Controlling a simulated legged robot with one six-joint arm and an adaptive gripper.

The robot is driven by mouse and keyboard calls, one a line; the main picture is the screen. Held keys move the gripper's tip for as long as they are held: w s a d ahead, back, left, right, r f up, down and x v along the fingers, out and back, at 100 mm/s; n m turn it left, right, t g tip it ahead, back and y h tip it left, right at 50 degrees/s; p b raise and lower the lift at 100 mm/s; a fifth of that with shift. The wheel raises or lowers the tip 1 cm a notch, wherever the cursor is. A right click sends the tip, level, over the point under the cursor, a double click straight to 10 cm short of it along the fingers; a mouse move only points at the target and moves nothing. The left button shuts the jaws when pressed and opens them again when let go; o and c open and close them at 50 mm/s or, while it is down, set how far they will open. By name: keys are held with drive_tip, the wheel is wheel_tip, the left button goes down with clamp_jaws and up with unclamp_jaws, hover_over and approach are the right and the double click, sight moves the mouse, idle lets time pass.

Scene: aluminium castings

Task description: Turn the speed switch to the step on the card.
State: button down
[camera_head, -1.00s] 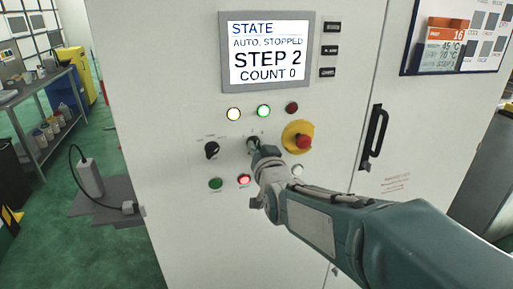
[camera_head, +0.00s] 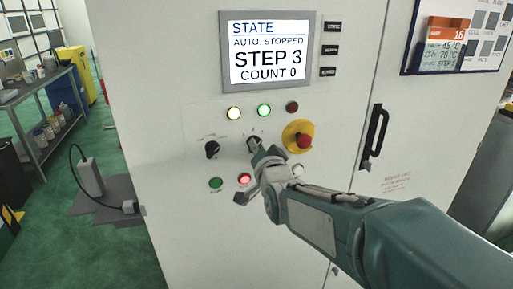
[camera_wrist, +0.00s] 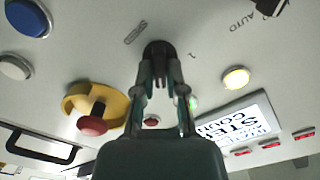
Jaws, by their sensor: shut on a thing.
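The speed switch is a black knob (camera_head: 254,141) on the white cabinet front, and in the wrist view it is a dark round knob (camera_wrist: 158,48). My gripper (camera_head: 258,152) is shut on this knob, with its fingers (camera_wrist: 160,76) together on it in the wrist view. The fingers partly hide the knob and its scale. The display (camera_head: 268,52) reads AUTO, STOPPED, STEP 3, COUNT 0. The card (camera_head: 444,48) has an orange top with 16. It hangs on the board at upper right; its step line is too small to read surely.
A second black knob (camera_head: 211,149) sits to the left. The red emergency stop (camera_head: 303,141) on its yellow base is close on the right. Lamps and buttons lie above and below, including a lit red one (camera_head: 244,179). A black door handle (camera_head: 375,133) stands farther right.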

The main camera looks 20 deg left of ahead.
drive_tip(key=shift+m, duration=0.6)
drive_tip(key=c, duration=0.7)
unclamp_jaws()
drive_tip(key=shift+w+d, duration=0.1)
drive_tip(key=v, duration=1.2)
